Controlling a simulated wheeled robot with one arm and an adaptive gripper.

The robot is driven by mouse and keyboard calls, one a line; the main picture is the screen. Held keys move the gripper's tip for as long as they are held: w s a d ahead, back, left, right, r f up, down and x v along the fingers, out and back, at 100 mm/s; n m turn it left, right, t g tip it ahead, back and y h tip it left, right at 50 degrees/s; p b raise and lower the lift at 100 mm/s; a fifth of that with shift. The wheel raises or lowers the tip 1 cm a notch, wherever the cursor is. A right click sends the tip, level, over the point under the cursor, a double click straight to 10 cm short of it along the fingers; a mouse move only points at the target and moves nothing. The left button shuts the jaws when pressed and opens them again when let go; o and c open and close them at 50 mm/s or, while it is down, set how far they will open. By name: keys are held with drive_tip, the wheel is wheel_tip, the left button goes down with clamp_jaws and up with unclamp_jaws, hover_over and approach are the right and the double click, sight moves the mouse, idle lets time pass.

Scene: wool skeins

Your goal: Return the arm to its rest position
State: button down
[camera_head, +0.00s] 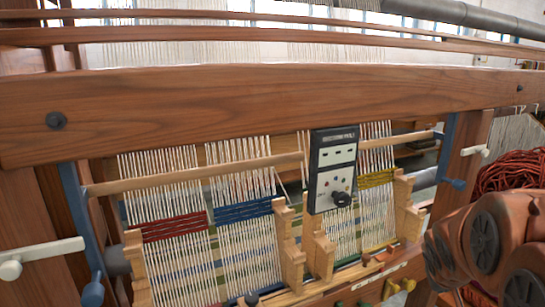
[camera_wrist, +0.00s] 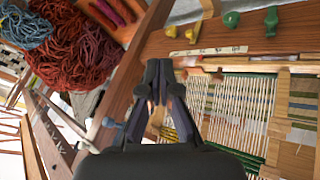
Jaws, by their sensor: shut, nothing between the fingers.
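My gripper (camera_wrist: 157,82) shows in the wrist view, with its dark fingers together and nothing between them. It is in front of the wooden loom, near its striped warp threads (camera_wrist: 238,105). In the head view my arm (camera_head: 485,245) is at the lower right, close to the loom's right post. My gripper does not show in the head view.
Red wool skeins (camera_head: 512,168) hang behind my arm; they also show in the wrist view (camera_wrist: 75,50), beside blue wool (camera_wrist: 25,28). The loom's beam (camera_head: 270,105) spans the view. A control box (camera_head: 332,168) hangs below it. Coloured knobs (camera_wrist: 231,19) line a rail.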

drive_tip(key=s+a+f+g+y, duration=0.1)
drive_tip(key=s+a+g+y, duration=0.1)
drive_tip(key=s+a, duration=0.8)
drive_tip(key=s+a+f+g+y, duration=0.2)
drive_tip(key=s+a+g, duration=0.3)
drive_tip(key=s+a, duration=0.5)
drive_tip(key=s+y, duration=0.1)
drive_tip(key=s, duration=0.6)
drive_tip(key=shift+f+n, duration=0.2)
drive_tip(key=shift+n, duration=0.2)
